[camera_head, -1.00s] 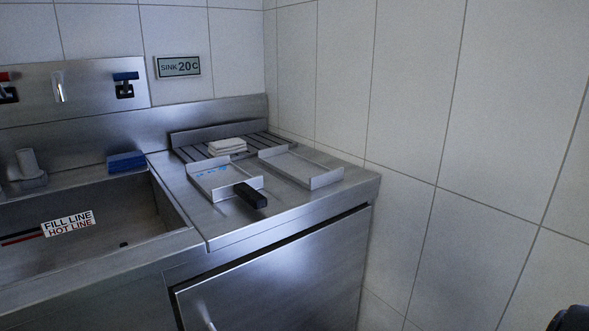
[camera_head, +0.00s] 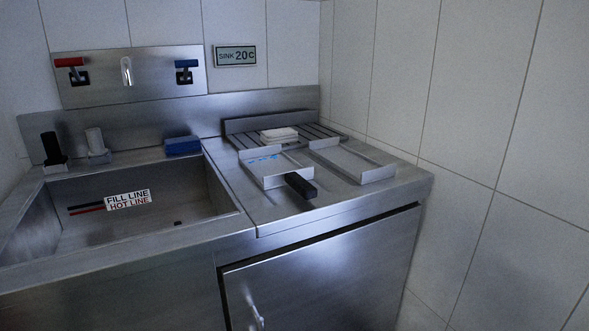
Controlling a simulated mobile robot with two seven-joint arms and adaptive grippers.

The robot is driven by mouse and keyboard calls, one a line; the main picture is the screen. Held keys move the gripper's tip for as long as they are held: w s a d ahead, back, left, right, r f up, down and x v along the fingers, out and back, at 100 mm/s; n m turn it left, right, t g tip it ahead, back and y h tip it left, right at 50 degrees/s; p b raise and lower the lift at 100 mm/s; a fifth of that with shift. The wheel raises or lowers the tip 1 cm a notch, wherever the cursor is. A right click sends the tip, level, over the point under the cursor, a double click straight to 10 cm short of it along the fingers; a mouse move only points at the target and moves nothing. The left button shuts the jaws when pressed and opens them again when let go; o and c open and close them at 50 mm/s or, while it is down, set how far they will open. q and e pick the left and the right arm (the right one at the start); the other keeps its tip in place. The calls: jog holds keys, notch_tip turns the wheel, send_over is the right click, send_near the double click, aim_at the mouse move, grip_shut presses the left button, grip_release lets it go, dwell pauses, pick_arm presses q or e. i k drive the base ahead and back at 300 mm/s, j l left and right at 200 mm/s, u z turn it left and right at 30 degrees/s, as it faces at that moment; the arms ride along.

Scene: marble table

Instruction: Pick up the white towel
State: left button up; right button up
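The white towel (camera_head: 279,134) is a small folded stack. It lies on the slatted metal rack at the back of the steel counter, right of the sink. A metal tray (camera_head: 287,180) with blue marks and a black handle (camera_head: 300,186) is just in front of the towel. Neither of my grippers shows in the current head view, so their state is hidden.
The sink basin (camera_head: 90,235) is on the left, with a blue sponge-like block (camera_head: 183,145) on its back rim. A second metal tray (camera_head: 352,160) is right of the first. A cabinet door (camera_head: 320,275) is below the counter. A tiled wall (camera_head: 470,120) bounds the right side.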

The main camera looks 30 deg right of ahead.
aim_at(285, 135)
jog(key=z, duration=0.65)
jog(key=i, duration=0.05)
